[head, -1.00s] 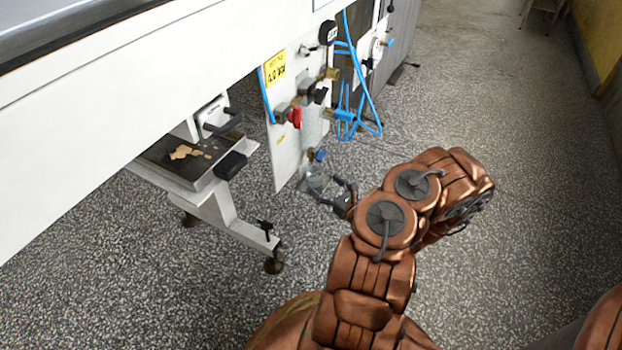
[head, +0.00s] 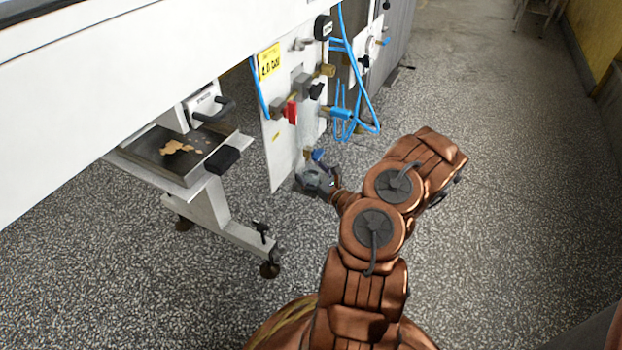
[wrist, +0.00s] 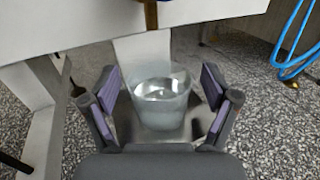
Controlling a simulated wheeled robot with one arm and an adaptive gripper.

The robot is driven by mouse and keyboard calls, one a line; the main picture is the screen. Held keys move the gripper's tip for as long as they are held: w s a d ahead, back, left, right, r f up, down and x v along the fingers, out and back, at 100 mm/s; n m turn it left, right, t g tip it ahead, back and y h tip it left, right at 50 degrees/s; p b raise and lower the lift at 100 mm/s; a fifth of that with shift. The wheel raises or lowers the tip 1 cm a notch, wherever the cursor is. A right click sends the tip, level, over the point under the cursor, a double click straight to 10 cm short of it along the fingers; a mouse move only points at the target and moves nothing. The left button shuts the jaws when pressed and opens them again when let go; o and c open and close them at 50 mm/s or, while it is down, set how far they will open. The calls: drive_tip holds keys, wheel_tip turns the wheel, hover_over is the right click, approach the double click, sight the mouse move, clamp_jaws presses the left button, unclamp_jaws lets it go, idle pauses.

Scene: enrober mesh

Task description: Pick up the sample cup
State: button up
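The sample cup (wrist: 160,98) is a clear, translucent cup, upright on a small metal shelf (wrist: 160,137) in the wrist view. My gripper (wrist: 161,100) is open, with its purple-padded fingers on the left and right of the cup. Gaps show between the pads and the cup wall. In the head view my gripper (head: 318,181) is small, at the lower edge of the white panel; the cup is hard to make out there.
A white panel (head: 285,140) with valves, a red handle (head: 291,112) and blue hoses (head: 370,95) stands just beyond my gripper. A white machine frame with a dark tray (head: 165,160) is at left. Speckled floor is clear at right.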

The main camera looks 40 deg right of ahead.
drive_tip(key=c, duration=1.3)
